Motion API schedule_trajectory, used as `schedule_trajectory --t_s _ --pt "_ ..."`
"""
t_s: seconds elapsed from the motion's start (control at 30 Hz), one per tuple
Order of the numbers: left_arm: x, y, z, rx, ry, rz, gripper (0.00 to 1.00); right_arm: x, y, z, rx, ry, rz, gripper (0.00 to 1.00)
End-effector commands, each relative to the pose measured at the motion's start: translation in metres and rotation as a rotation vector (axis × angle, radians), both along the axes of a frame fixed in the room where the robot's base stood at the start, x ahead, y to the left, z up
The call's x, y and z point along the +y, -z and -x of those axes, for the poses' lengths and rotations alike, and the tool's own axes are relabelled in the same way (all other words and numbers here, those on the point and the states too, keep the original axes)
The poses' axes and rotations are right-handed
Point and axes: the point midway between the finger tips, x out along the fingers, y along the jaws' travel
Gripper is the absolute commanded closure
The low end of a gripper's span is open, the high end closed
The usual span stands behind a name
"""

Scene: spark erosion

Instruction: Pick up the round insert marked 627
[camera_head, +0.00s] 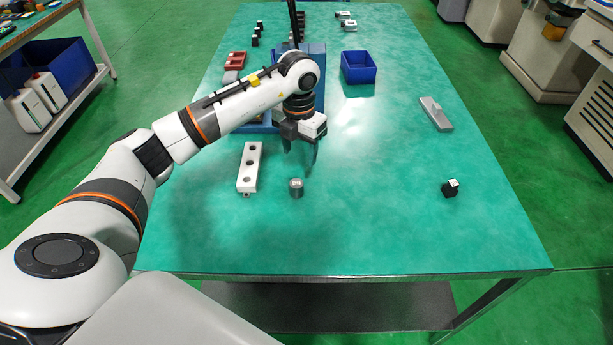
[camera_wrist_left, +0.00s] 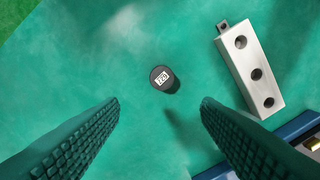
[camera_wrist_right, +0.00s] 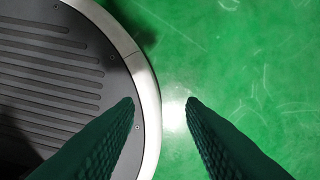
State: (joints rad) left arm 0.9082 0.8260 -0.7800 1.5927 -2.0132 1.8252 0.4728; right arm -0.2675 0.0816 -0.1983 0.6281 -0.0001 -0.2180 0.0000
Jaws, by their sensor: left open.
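The round insert (camera_head: 296,188), a small dark grey cylinder, stands upright on the green table. In the left wrist view the round insert (camera_wrist_left: 162,78) shows a white label that looks upside down and reads like 627. My left gripper (camera_head: 301,160) is open and empty, above the table and just behind the insert. In the left wrist view its fingertips (camera_wrist_left: 160,105) are apart, with the insert ahead of the gap between them. My right gripper (camera_wrist_right: 160,102) shows only in its wrist view, open with nothing between its fingers, over the floor beside my base.
A light block with several holes (camera_head: 249,168) lies left of the insert. A small black block (camera_head: 451,189) and a grey bar (camera_head: 436,114) are at the right. A blue bin (camera_head: 358,68) and a larger blue fixture (camera_head: 315,60) stand farther back. The front of the table is clear.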

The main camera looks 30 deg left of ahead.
Motion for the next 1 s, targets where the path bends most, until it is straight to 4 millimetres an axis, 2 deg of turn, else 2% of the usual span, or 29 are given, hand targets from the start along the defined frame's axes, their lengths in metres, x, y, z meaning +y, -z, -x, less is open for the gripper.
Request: schedule_trajectory --t_s 0.23,0.33,0.47,0.57,0.7,0.83,1.0 --pt "0.0 0.043 0.002 0.006 0.001 0.002 0.42 -0.001 -0.006 0.041 0.058 0.0 0.003 0.64" --pt "-0.001 0.055 0.002 0.005 0.002 0.003 0.42 -0.002 -0.007 0.05 0.072 0.0 0.004 0.64" --pt "0.0 0.063 0.002 0.003 0.001 0.002 0.42 -0.001 -0.008 0.045 0.066 0.0 0.004 0.64" --pt "0.001 0.073 0.004 0.005 0.0 0.003 0.42 -0.001 -0.014 0.034 0.049 -0.001 0.003 0.64" --pt "0.003 0.095 0.006 0.007 0.001 0.004 0.42 0.001 -0.021 0.021 0.028 -0.001 -0.001 0.64" --pt "0.004 0.11 0.006 0.004 0.002 0.004 0.42 0.002 -0.022 0.022 0.029 -0.001 -0.002 0.64" --pt "0.004 0.114 0.005 0.001 0.003 0.003 0.42 0.003 -0.021 0.027 0.037 -0.002 -0.003 0.64"
